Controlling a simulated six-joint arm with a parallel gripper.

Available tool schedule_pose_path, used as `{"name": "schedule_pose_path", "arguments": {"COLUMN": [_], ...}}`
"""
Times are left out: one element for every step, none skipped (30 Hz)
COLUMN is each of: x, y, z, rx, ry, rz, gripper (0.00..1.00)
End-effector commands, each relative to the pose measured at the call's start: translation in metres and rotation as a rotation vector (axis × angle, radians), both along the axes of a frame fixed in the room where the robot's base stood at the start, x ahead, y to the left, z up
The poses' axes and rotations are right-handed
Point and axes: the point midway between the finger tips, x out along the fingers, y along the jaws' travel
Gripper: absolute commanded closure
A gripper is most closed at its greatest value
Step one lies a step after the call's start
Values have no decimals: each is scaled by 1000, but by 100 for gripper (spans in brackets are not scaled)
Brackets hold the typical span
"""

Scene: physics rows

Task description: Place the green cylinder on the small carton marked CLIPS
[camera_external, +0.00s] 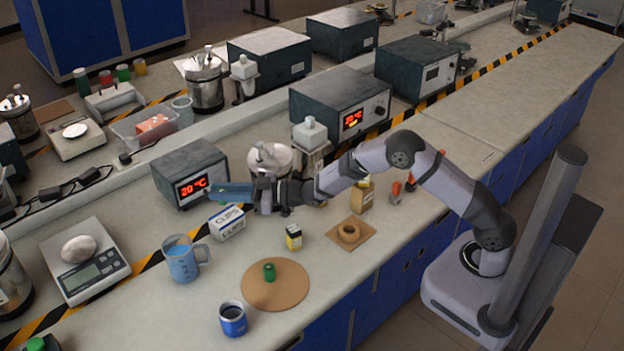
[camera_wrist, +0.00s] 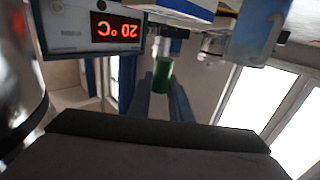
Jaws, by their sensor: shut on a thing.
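My gripper (camera_external: 232,192) reaches level to the left, just above and behind the small carton marked CLIPS (camera_external: 229,224). In the wrist view my gripper (camera_wrist: 162,88) has its blue fingers shut on a green cylinder (camera_wrist: 163,75). In the outside view I cannot make out the held cylinder clearly. The white and blue carton stands on the bench, and part of what looks like it shows at the top of the upside-down wrist view (camera_wrist: 190,7). The cylinder is apart from the carton.
A box with a red 20 °C display (camera_external: 190,173) stands close behind my gripper. A beaker of blue liquid (camera_external: 182,260) is left of the carton. A small yellow and black box (camera_external: 293,237) is right. Another green piece (camera_external: 269,271) sits on a round cork mat (camera_external: 288,292).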

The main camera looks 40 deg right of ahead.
Motion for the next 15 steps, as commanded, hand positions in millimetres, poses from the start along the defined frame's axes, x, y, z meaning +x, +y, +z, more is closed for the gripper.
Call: {"name": "schedule_pose_path", "arguments": {"x": [0,0,0,0,0,0,0,0,0,0,0,0,0,0,0], "y": [0,0,0,0,0,0,0,0,0,0,0,0,0,0,0], "z": [-3,-4,-5,-6,-6,-6,-7,-8,-10,-13,-16,-21,-25,-29,-34], "rx": [0,0,0,0,0,0,0,0,-1,-1,-1,-1,-1,-2,-1], "ry": [0,-1,-1,-1,-1,-1,-1,-1,-1,1,1,2,2,4,3], "rz": [0,0,0,0,0,0,0,0,0,0,0,0,1,1,0], "gripper": [100,100,100,100,100,100,100,100,100,100,100,100,100,100,100]}}
